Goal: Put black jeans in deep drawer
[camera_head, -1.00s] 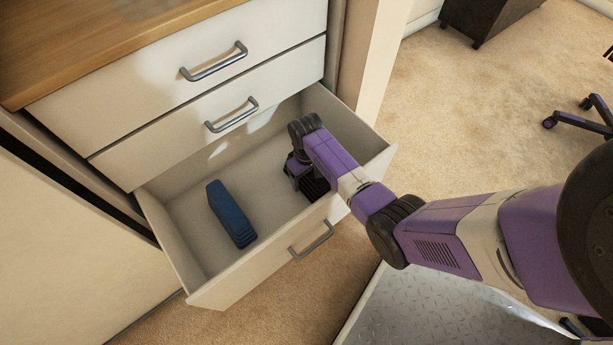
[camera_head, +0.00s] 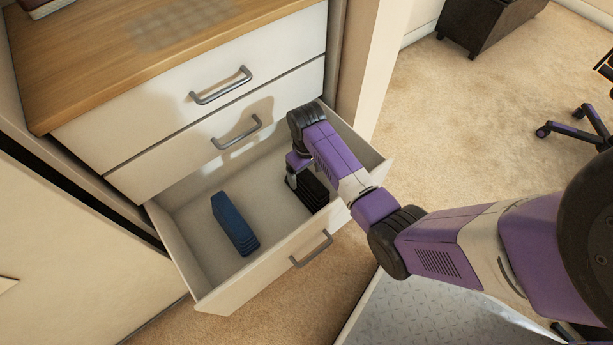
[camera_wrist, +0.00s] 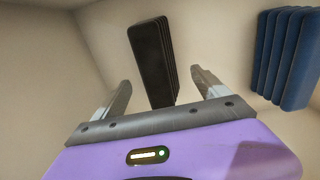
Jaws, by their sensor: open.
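The black jeans (camera_wrist: 152,62) are a folded black stack lying in the open bottom drawer (camera_head: 190,262), on its right side. In the head view the black jeans (camera_head: 313,194) are partly hidden by my arm. My gripper (camera_wrist: 160,85) is open, and its two fingers are apart on either side of the near end of the jeans in the wrist view, with gaps visible on both sides. In the head view my gripper (camera_head: 292,180) is inside the drawer, just left of the jeans.
Folded blue jeans (camera_head: 234,224) lie in the left part of the drawer, and show in the wrist view (camera_wrist: 285,58). Two shut drawers with handles (camera_head: 222,86) are above, under a wooden top (camera_head: 110,55).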

